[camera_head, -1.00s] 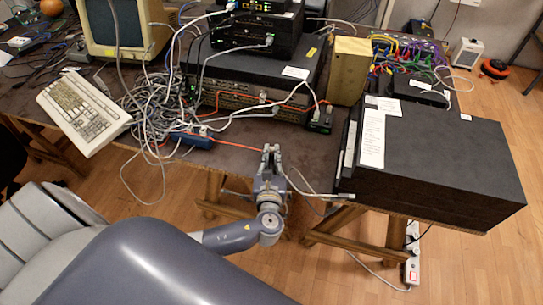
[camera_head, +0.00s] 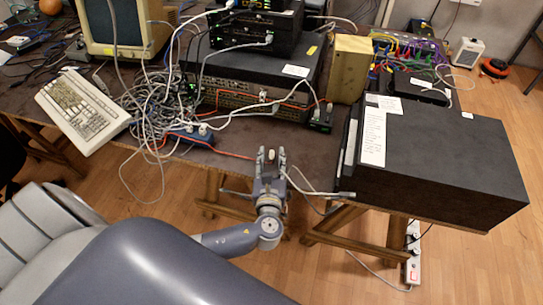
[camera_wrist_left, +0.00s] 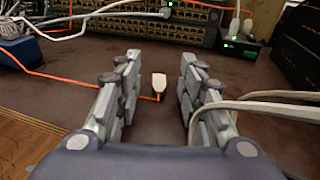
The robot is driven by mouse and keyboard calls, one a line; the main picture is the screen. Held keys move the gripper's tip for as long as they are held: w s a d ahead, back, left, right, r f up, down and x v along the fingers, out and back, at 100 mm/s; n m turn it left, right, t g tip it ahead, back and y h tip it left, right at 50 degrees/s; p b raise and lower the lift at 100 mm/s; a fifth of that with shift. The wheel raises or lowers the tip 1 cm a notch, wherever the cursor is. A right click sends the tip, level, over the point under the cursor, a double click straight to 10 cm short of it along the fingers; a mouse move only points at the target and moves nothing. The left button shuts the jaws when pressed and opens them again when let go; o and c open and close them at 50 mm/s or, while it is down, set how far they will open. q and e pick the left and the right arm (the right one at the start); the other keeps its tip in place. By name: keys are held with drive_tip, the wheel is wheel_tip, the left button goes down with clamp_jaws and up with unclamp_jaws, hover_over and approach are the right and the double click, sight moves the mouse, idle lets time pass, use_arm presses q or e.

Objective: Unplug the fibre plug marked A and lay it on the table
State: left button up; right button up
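A white fibre plug (camera_head: 271,155) on an orange cable lies on the dark table (camera_head: 310,160) near its front edge. In the wrist view the plug (camera_wrist_left: 158,84) sits between and beyond my spread fingers, apart from both; I cannot read a mark on it. Its orange cable (camera_wrist_left: 75,83) runs left along the table top. My left gripper (camera_head: 269,160) is open, low at the table's front edge, around the plug's place. In the wrist view my left gripper (camera_wrist_left: 155,90) holds nothing. My right gripper is not in view.
Stacked network switches (camera_head: 240,85) stand behind, with a small black box (camera_head: 320,116) at their right. A large black case (camera_head: 440,150) stands close on the right. A blue box (camera_head: 187,138) and tangled grey cables lie left. White cables (camera_wrist_left: 260,108) pass beside my right-hand finger.

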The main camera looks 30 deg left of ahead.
use_arm(q)
drive_tip(key=v, duration=1.1)
idle(0.6)
